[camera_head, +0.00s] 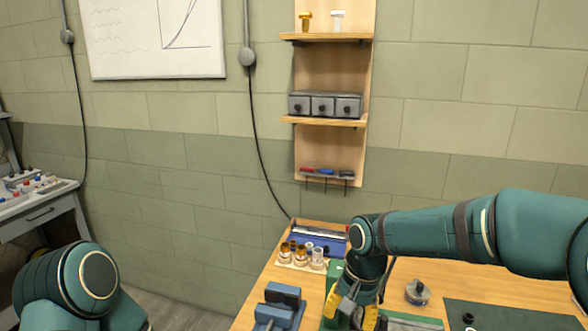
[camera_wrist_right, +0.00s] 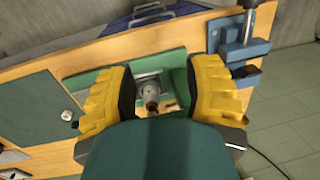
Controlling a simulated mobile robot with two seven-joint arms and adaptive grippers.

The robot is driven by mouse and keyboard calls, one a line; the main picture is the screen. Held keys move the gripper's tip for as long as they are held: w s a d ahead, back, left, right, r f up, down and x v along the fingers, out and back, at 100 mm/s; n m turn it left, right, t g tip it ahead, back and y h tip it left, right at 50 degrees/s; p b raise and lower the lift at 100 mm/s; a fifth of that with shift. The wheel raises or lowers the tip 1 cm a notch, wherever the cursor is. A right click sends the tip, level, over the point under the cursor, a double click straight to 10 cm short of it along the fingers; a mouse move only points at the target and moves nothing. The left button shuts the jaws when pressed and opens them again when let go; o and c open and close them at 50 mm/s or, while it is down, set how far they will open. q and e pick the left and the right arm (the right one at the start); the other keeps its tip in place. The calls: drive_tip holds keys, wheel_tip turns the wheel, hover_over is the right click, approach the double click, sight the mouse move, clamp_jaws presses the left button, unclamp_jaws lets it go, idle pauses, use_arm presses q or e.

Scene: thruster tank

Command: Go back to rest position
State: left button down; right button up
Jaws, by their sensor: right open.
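My right arm reaches in from the right in the head view and bends down over the wooden workbench (camera_head: 520,287). My right gripper (camera_head: 355,318) points down over a green fixture on the bench, its yellow fingers partly cut off by the frame's lower edge. In the right wrist view, the right gripper (camera_wrist_right: 160,92) is open, its two yellow fingers wide apart. A grey metal part (camera_wrist_right: 149,87) with a brownish end shows in the gap between them, by the green fixture (camera_wrist_right: 90,84); I cannot tell whether anything touches. Only my left arm's upper part shows at the lower left; its gripper is out of view.
A blue vise (camera_head: 279,308) stands left of the right gripper. A small round grey item (camera_head: 417,292) and a dark mat (camera_head: 510,315) lie right. Shelves (camera_head: 325,121) hang on the wall.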

drive_tip(key=s+a+f+n+y, duration=0.1)
drive_tip(key=s+f, duration=0.2)
drive_tip(key=f, duration=0.6)
drive_tip(key=s+a+f+n+y, duration=0.1)
drive_tip(key=s+f, duration=0.2)
drive_tip(key=f, duration=0.7)
use_arm(q)
drive_tip(key=shift+s+r, duration=0.15)
drive_tip(key=shift+s, duration=0.2)
use_arm(e)
drive_tip(key=s+d+f+t, duration=0.1)
drive_tip(key=s+f, duration=0.8)
drive_tip(key=shift+s+d+f+t, duration=0.15)
drive_tip(key=shift+s+f+t, duration=0.1)
drive_tip(key=shift+t, duration=0.15)
drive_tip(key=shift+w, duration=0.1)
